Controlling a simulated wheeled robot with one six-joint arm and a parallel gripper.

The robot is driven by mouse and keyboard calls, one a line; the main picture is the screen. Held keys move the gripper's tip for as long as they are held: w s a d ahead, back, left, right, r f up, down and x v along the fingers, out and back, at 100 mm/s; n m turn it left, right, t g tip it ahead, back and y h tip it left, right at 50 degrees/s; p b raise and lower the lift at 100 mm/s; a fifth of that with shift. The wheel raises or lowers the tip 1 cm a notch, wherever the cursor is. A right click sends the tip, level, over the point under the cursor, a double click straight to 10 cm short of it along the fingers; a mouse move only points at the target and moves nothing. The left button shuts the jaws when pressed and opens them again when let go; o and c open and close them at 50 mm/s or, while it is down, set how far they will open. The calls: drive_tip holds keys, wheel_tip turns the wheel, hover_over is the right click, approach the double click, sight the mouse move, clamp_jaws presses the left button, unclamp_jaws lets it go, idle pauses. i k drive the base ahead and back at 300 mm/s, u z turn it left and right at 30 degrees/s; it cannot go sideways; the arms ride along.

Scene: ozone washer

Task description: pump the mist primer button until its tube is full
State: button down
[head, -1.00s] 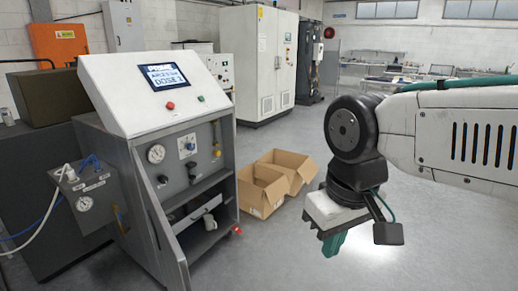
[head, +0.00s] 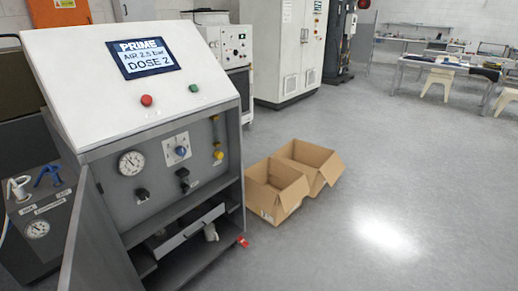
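The washer cabinet (head: 92,55) stands at the left with its sloped white top facing me. Its screen (head: 144,57) reads "PRIME", "AIR 2.5 bar", "DOSE 2". On the grey front panel, a narrow upright fitting with yellow parts (head: 218,152) sits at the right. It may be the primer and its tube, but its button and fill level are too small to tell. A red button (head: 146,100) and a green button (head: 194,88) sit below the screen. My gripper is not in view.
The panel has a gauge (head: 131,163), a blue knob (head: 180,151) and black knobs (head: 184,184). The cabinet door (head: 85,240) hangs open at the left. Open cardboard boxes (head: 275,187) stand right of the cabinet. The floor further right is clear.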

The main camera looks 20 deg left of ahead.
sight(219, 155)
drive_tip(key=i, duration=1.6)
drive_tip(key=u, duration=1.3)
drive_tip(key=i, duration=0.5)
drive_tip(key=u, duration=0.35)
